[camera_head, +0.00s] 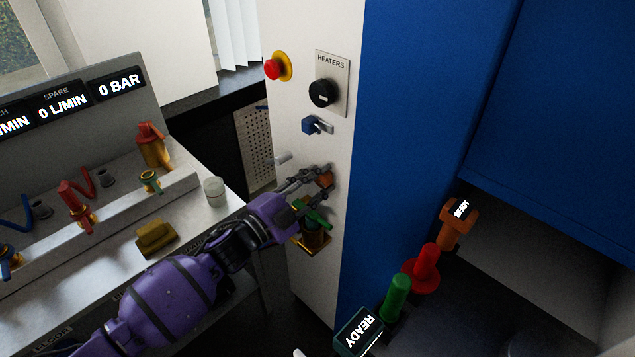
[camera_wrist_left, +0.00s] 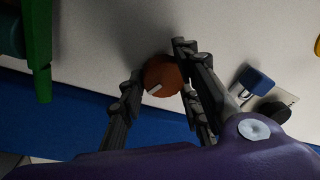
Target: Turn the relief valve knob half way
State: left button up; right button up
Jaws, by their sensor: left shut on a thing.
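The orange-brown relief valve knob (camera_head: 325,181) sits on the white panel (camera_head: 312,25) of the press, below the blue handle. In the left wrist view the round knob (camera_wrist_left: 163,77) shows a pale pointer mark toward its lower left. My left gripper (camera_head: 312,178) reaches in from the left and is shut on the knob. In the left wrist view its fingers (camera_wrist_left: 160,82) stand on either side of the knob. My right gripper is not in view.
A green-handled brass valve (camera_head: 313,236) lies just below the gripper. Above are a blue handle (camera_head: 317,125), the black HEATERS knob (camera_head: 323,93) and a red button (camera_head: 272,69). A bench (camera_head: 205,228) with fittings stands left. Green (camera_head: 397,293) and red (camera_head: 424,265) knobs are right.

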pick_arm(q)
jog(key=shift+s+d+f+m, duration=0.1)
jog(key=shift+s+f+m, duration=0.05)
jog(key=shift+f+m, duration=0.25)
jog(key=o, duration=1.1)
jog(key=shift+c, duration=0.2)
jog(key=shift+r, duration=0.15)
jog(key=v, duration=1.2)
